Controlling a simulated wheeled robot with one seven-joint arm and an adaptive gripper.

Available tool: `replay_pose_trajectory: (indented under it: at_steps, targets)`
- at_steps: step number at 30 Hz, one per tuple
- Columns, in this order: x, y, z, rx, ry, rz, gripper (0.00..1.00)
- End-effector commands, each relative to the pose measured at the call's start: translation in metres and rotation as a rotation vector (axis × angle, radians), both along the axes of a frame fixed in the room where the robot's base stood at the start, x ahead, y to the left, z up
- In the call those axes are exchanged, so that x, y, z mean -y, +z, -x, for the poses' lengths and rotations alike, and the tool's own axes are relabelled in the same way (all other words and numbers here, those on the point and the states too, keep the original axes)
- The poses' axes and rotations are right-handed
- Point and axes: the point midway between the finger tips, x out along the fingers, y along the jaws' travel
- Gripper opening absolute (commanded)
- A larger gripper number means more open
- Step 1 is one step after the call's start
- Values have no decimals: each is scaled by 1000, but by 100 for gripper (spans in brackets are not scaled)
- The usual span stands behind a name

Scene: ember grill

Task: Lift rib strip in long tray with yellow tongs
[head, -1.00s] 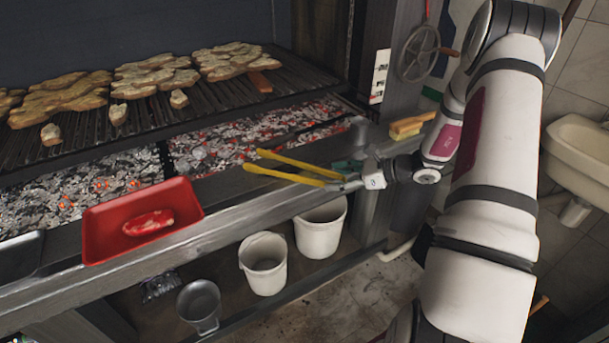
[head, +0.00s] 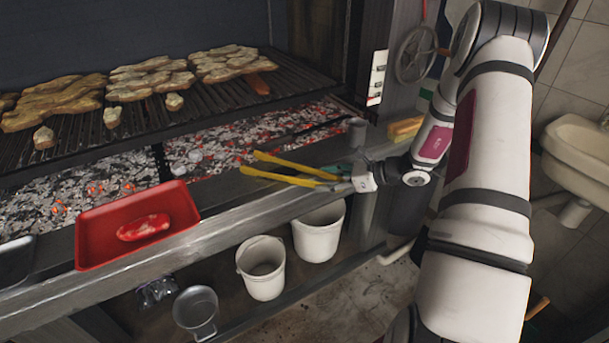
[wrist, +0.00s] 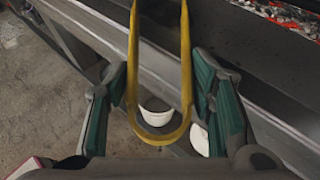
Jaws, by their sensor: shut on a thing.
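The yellow tongs (head: 290,168) are held by my gripper (head: 340,178), with their two arms pointing left over the grill's front ledge. In the wrist view, the tongs (wrist: 185,60) have their rounded end between the green-padded fingers of my gripper (wrist: 160,100). The tong arms are apart and hold nothing. A red tray (head: 185,205) sits on the ledge at the left, with a red and white piece of meat (head: 143,227) lying in it; this seems to be the rib strip. The tong tips are to the right of the tray, apart from it.
Meat pieces (head: 60,100) lie on the grill grate (head: 185,117) above glowing coals (head: 85,190). White buckets (head: 262,268) and a metal pot (head: 196,308) stand on a lower shelf. A sponge-like block (head: 405,128) lies at the ledge's right end. A sink (head: 580,150) is at far right.

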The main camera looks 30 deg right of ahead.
Motion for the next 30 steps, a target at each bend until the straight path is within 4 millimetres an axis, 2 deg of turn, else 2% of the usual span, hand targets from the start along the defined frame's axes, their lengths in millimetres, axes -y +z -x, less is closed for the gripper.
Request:
replay_pose_trajectory:
  at_steps: [5,30]
  targets:
    - [0,5,0,1,0,0,37]
    - [0,95,1,2,1,1,35]
